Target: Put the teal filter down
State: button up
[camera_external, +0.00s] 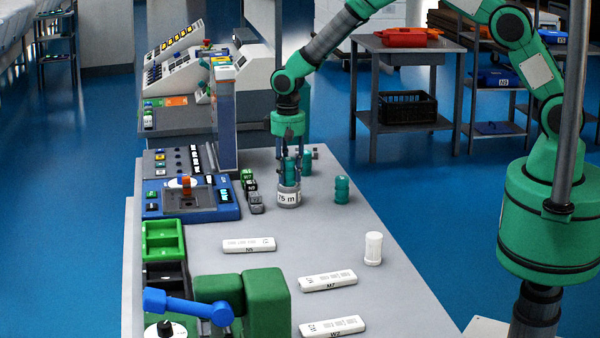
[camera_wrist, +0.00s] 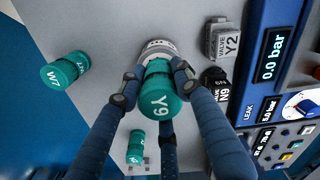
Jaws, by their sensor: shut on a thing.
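A teal filter (camera_wrist: 158,103) marked Y9 is between the fingers of my gripper (camera_wrist: 158,92), which is shut on it. In the external view the held filter (camera_external: 290,170) is upright, directly over a grey cylinder (camera_external: 288,197) with a white "75 m" label. The filter's lower end is at the cylinder's top; I cannot tell whether it rests on or sits inside it. The cylinder's rim (camera_wrist: 158,48) shows beyond the filter in the wrist view. A second teal filter (camera_wrist: 65,72), marked W7, stands apart on the bench.
A blue leak tester (camera_external: 190,200) and small dark and green valve blocks (camera_external: 251,190) stand left of the cylinder. Bare bench lies between the cylinder and the bars.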

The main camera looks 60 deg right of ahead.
jog(key=shift+f, duration=0.1)
jog(key=o, duration=1.2)
notch_tip(320, 180, up, 12)
jog(key=shift+r+p, duration=0.2)
jog(key=shift+p, duration=0.4)
dwell(0.3)
